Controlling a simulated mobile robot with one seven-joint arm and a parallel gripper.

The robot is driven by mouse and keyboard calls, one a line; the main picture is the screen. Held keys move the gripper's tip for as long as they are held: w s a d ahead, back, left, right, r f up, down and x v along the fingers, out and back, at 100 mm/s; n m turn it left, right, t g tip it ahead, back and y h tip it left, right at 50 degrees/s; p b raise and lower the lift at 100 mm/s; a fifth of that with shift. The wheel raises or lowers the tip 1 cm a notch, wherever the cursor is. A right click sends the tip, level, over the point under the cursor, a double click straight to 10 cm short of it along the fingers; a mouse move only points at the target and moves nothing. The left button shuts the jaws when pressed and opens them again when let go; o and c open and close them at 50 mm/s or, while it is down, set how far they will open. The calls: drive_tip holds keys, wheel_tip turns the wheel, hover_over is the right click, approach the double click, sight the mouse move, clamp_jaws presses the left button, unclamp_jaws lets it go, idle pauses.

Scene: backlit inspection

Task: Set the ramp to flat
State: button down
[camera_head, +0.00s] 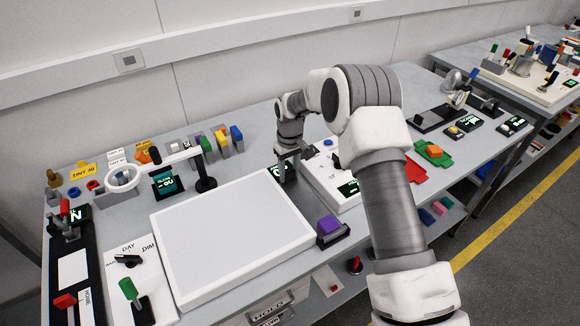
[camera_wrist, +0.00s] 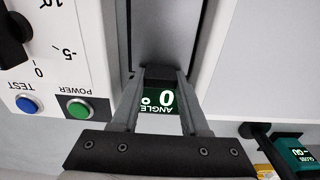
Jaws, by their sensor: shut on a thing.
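The ramp (camera_wrist: 168,30) shows in the wrist view as a narrow grey strip with dark edges, running away between two white units. A black block (camera_wrist: 160,73) is at its near end. My gripper (camera_wrist: 162,78) is shut on this block, one finger on each side. Below it, between my fingers, a small display (camera_wrist: 162,98) reads ANGLE 0°, upside down in this view. In the head view my gripper (camera_head: 288,158) is low between the white panel and the white control box, by the display (camera_head: 278,173).
The large white panel (camera_head: 230,235) lies left of my gripper. The white control box (camera_head: 325,180), with blue TEST (camera_wrist: 28,103) and green POWER (camera_wrist: 79,108) buttons, is close on the other side. A purple block (camera_head: 328,224) sits at the front edge. Colored holders (camera_head: 222,142) stand behind.

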drive_tip(key=shift+f, duration=0.4)
drive_tip(key=shift+c, duration=2)
unclamp_jaws()
drive_tip(key=shift+a, duration=0.1)
drive_tip(key=shift+w, duration=0.1)
wheel_tip(320, 180, up, 18)
drive_tip(key=shift+s+d+f, duration=0.2)
drive_tip(key=shift+s+f, duration=0.05)
drive_tip(key=shift+s, duration=0.05)
